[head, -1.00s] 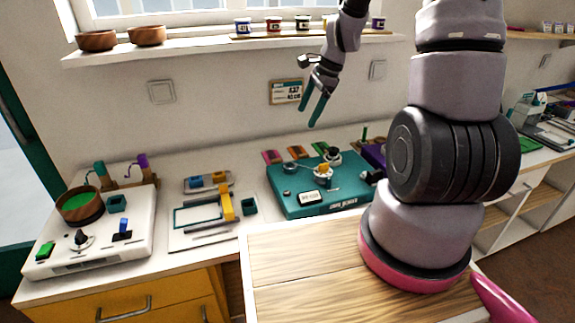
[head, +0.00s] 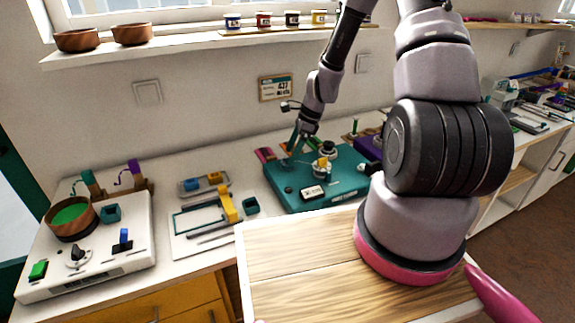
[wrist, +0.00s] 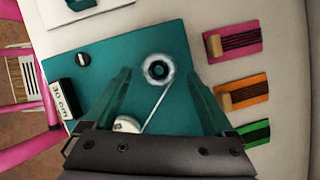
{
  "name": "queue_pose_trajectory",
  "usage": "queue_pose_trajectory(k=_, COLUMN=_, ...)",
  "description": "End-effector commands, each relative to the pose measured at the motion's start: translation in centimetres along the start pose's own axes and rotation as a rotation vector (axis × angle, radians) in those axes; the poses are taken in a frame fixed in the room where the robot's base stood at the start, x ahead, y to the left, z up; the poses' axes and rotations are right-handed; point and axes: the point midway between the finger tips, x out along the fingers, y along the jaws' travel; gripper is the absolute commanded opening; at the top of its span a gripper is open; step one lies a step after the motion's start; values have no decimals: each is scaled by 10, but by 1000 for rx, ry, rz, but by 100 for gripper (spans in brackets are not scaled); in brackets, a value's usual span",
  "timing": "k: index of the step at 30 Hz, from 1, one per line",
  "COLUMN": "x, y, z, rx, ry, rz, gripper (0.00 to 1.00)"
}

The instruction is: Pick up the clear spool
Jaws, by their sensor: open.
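The clear spool (wrist: 157,70), a pale see-through ring with a dark centre, sits on the teal board (head: 318,197). In the wrist view it shows between and just beyond my two teal fingertips. A pale thread or wire runs from it toward a white round part (wrist: 127,124) on the board. My gripper (head: 295,150) is open and empty, pointing down above the board's left part. In the wrist view my fingers (wrist: 156,76) stand on either side of the spool's line, apart from it. In the head view the spool is hard to make out behind the fingers.
The board also bears a black knob (wrist: 83,59), a "30 cm" display (wrist: 66,99) and a yellow-topped part (head: 321,165). Pink (wrist: 234,42), orange (wrist: 240,92) and green (wrist: 257,133) cards lie beside it. A white board with a wooden bowl (head: 72,218) stands at left.

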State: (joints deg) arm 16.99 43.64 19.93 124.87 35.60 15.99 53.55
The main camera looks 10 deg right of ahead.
Motion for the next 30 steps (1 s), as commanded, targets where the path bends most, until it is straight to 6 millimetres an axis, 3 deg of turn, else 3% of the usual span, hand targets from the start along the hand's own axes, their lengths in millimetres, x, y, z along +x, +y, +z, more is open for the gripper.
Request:
queue_pose_trajectory(k=6, x=28, y=1, z=-1, rx=1, ry=0, rz=2, gripper=89)
queue_pose_trajectory(k=15, x=32, y=1, z=-1, rx=0, ry=0, rz=0, gripper=89)
queue_pose_trajectory(k=21, x=32, y=1, z=-1, rx=0, ry=0, rz=0, gripper=12)
queue_pose_trajectory(k=22, x=32, y=1, z=-1, rx=0, ry=0, rz=0, gripper=11)
queue_pose_trajectory(k=23, x=32, y=1, z=-1, rx=0, ry=0, rz=0, gripper=2)
queue_pose_trajectory(k=30, x=31, y=1, z=0, rx=0, ry=0, rz=0, gripper=2)
